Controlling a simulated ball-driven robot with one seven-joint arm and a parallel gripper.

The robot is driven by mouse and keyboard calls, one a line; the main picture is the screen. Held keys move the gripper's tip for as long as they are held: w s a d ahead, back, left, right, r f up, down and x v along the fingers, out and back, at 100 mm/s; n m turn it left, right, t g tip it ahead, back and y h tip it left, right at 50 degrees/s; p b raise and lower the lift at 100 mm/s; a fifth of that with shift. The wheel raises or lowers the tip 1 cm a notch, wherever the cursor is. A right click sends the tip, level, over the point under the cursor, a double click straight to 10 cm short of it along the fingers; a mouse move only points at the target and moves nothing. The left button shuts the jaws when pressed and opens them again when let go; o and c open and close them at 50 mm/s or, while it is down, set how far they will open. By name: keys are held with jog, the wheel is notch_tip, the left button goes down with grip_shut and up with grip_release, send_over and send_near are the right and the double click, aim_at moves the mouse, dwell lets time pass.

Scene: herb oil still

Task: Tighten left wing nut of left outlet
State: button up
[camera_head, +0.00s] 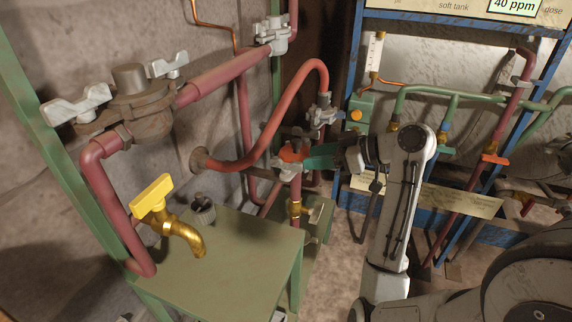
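A brown-grey clamped fitting (135,95) is on the red pipe at the upper left. It carries two pale metal wing nuts, a left wing nut (76,106) and a right wing nut (168,66). The left wing nut's wings spread roughly across the picture; its tightness cannot be told. My gripper (308,157) is far to the right of this fitting, by an orange-red valve part (291,151) on another pipe. Its teal fingers point left and overlap that part in the picture. Whether they touch it, and whether they are open or shut, I cannot tell.
A yellow-handled brass tap (172,218) stands over the green bench (225,265) at lower left. A curved red pipe (290,93) lies between my gripper and the left fitting. Smaller clamped fittings (272,34) are further back. A blue frame (355,60) with pipes fills the right.

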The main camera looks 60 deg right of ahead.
aim_at(289, 161)
jog(key=x, duration=0.8)
jog(key=shift+w+f, duration=0.1)
jog(key=shift+w, duration=0.2)
grip_shut()
